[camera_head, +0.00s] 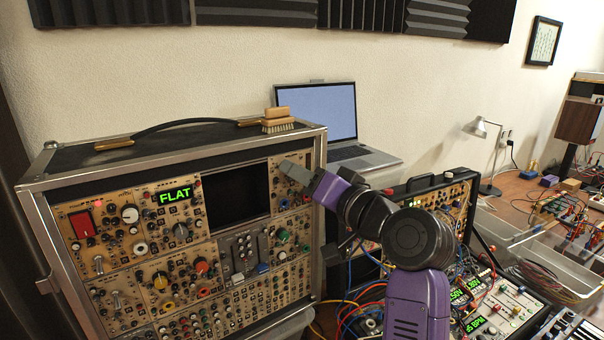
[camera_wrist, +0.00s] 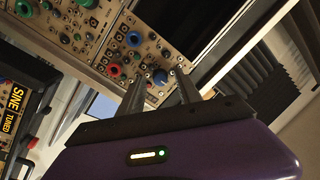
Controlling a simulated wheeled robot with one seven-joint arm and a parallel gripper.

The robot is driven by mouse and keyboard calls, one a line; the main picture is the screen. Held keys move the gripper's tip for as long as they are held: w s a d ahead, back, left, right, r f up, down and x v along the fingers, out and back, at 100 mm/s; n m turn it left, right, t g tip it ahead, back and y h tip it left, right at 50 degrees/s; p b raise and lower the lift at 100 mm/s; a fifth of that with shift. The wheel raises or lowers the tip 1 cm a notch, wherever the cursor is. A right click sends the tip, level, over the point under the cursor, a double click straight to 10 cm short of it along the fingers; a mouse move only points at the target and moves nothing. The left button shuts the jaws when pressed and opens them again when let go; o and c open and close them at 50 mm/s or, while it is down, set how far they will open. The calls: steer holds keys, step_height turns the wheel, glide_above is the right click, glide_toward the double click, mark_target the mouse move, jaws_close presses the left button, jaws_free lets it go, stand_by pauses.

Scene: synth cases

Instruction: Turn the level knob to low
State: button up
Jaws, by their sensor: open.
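The modular synth case (camera_head: 45,250) stands at the left with many knobs, and its labels are too small to read. I cannot tell which knob is the level knob. My gripper (camera_head: 296,172) is in front of the upper right module, beside the dark empty bay. In the wrist view my gripper (camera_wrist: 160,90) is open, with a blue knob (camera_wrist: 160,77) showing between its fingers. I cannot tell whether the fingers touch it. A red knob (camera_wrist: 114,70) and another blue knob (camera_wrist: 133,38) sit nearby on the same panel. My gripper hides part of that module in the head view.
A green display (camera_head: 175,195) reads FLAT. A wooden brush (camera_head: 278,122) lies on top of the case near its handle. A laptop (camera_head: 325,115) stands open behind. A smaller case (camera_head: 440,190) and cables crowd the right.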

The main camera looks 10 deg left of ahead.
jaws_close()
